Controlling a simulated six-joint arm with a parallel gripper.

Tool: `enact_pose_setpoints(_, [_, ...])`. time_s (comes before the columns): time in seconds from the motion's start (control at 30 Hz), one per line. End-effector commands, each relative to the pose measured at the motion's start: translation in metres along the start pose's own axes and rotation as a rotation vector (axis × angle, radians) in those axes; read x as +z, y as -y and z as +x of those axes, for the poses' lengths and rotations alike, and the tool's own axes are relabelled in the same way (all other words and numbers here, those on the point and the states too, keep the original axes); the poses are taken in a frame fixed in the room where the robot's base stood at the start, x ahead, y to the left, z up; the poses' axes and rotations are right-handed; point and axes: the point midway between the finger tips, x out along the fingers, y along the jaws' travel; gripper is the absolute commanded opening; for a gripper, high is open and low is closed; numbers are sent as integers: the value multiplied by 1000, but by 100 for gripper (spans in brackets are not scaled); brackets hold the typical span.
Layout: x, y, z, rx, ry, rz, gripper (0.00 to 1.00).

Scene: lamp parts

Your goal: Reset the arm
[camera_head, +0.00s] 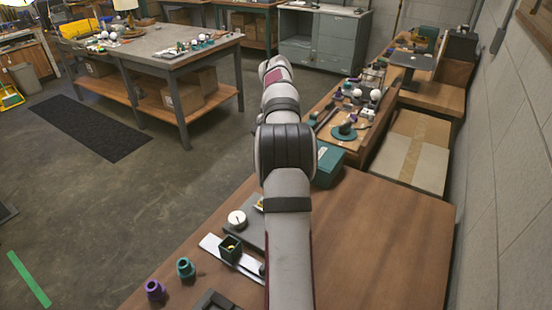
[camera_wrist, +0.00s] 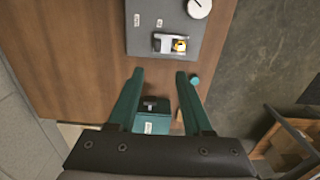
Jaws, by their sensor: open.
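My gripper (camera_wrist: 160,73) shows in the wrist view as two teal fingers set well apart, with nothing held between them. Brown wooden tabletop (camera_wrist: 75,70) lies below the fingertips. A teal box (camera_wrist: 153,117) with a black top part shows between the fingers, below them and apart from them as far as I can see. In the head view my arm stretches away over the wooden table (camera_head: 390,225), and the gripper itself is hidden.
A grey board (camera_wrist: 165,30) holds a white disc (camera_wrist: 199,7) and a small part with a yellow piece. A purple part (camera_head: 154,290), a teal part (camera_head: 186,268) and a dark green square cup (camera_head: 231,248) stand at the table's left. The table's right half is bare.

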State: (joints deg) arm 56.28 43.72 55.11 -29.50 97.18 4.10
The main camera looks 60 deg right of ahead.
Motion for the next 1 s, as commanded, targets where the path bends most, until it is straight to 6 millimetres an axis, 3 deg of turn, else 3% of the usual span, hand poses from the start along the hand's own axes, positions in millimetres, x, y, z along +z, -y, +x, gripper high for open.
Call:
enact_pose_setpoints(0.43, [1,0,-2,0,1,-2,50])
enact_pose_setpoints(0.53, [25,13,-13,-5,4,-55,50])
enact_pose_setpoints(0.57, [43,21,-20,-9,7,-91,50])
enact_pose_setpoints(0.67, [133,42,-47,-26,27,-268,50])
enact_pose_setpoints(0.7, [176,43,-56,-33,36,-352,50])
enact_pose_setpoints(0.77, [240,34,-64,-42,53,-475,50])
enact_pose_setpoints(0.8, [281,21,-65,-48,65,-558,50])
enact_pose_setpoints(0.9, [369,-30,-57,-61,96,-760,50])
enact_pose_setpoints(1.0, [424,-88,-37,-68,124,-926,50])
